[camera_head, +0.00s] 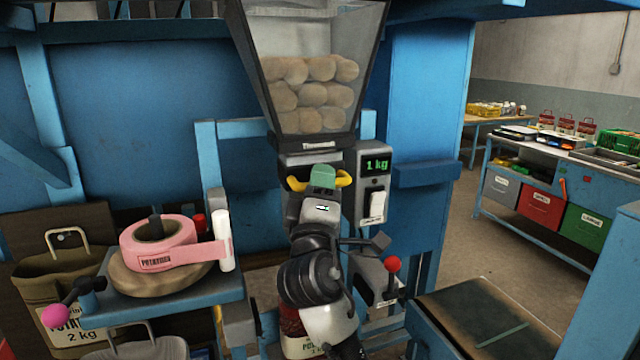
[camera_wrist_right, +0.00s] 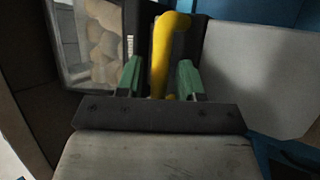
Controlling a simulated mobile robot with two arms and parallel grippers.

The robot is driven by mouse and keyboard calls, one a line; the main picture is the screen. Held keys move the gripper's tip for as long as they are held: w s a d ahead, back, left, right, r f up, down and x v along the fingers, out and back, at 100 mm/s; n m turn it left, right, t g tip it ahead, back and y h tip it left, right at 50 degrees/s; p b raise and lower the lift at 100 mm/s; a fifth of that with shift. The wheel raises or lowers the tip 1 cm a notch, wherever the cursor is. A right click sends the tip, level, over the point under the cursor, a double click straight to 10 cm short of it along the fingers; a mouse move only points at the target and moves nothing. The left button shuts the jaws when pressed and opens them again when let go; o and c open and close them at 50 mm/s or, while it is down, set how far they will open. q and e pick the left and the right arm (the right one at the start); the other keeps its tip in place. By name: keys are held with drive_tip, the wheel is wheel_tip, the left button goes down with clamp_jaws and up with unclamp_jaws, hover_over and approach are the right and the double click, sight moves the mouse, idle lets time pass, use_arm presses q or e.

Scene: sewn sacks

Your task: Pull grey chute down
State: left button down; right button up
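The grey chute (camera_head: 293,160) is below the clear hopper, and my right arm hides most of it. A yellow handle (camera_head: 345,179) on its front shows on both sides of my right gripper (camera_head: 323,177). In the right wrist view the yellow handle (camera_wrist_right: 161,58) runs between the two green fingers of my right gripper (camera_wrist_right: 158,70). The fingers stand apart, with a gap visible beside the handle. I cannot tell whether either finger touches it. My left gripper is not in view.
The hopper (camera_head: 318,122) holds several potatoes. A scale display (camera_head: 376,164) reading 1 kg is right of the chute. A red-knobbed lever (camera_head: 392,265) is below it. A pink tape roll (camera_head: 160,245) lies on a blue stand at left. A bench with bins (camera_head: 541,208) stands at right.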

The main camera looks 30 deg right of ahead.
clamp_jaws()
wheel_tip(320, 180, down, 17)
drive_tip(key=b, duration=1.4)
drive_tip(key=shift+r, duration=0.15)
drive_tip(key=shift+w, duration=0.1)
drive_tip(key=shift+c, duration=0.8)
unclamp_jaws()
drive_tip(key=o, duration=0.3)
